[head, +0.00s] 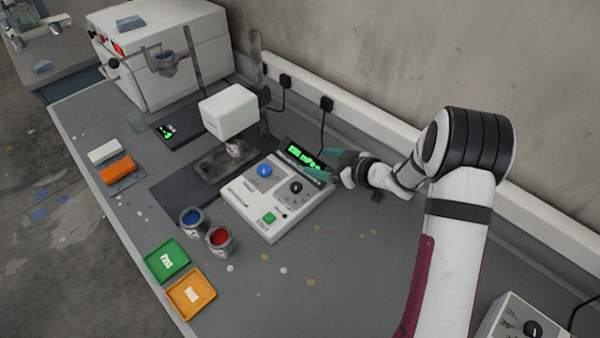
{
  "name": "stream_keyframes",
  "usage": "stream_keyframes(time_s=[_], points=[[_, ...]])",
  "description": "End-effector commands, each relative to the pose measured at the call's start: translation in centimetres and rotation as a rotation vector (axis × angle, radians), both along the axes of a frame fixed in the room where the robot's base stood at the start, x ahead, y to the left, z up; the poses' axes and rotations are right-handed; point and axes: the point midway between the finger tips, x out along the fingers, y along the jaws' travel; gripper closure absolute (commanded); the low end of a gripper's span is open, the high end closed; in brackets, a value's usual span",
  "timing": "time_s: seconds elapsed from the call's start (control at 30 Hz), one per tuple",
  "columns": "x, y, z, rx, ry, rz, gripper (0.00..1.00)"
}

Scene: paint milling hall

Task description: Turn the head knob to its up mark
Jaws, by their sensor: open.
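A white control box (247,215) lies on the bench at the middle of the head view. On its top are a blue knob (264,170), a black knob (295,188) and a green button (269,218). The labels are too small to read, so I cannot tell which knob is the head knob or where its up mark is. My gripper (322,164) has teal fingers and is open. It is over the far right of the box, up and right of the black knob, and appears apart from both knobs. I see nothing held between its fingers.
A machine with a white head (229,110) stands behind the box. A green display (305,156) is beside my fingers. Blue (191,221) and red (220,242) paint cans stand left of the box. Green (166,261) and orange (191,293) trays lie in front.

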Motion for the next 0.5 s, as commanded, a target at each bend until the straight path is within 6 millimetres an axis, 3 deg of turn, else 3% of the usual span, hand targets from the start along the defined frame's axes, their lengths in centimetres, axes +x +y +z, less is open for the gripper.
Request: stream_keyframes(time_s=[0.03,0.1,0.17,0.23,0.3,0.4,0.5], points=[[3.0,0.3,1.2,-0.074,-0.015,-0.095,0.18],[6.7,0.4,3.3,-0.18,0.006,-0.29,0.18],[7.8,1.3,5.0,-0.235,0.07,-0.439,0.18],[7.0,3.5,6.6,-0.264,0.193,-0.563,0.18],[4.6,6.6,7.7,-0.267,0.338,-0.627,0.18],[0.6,10.9,8.8,-0.259,0.521,-0.642,0.18],[-2.0,13.4,9.3,-0.254,0.628,-0.63,0.18]])
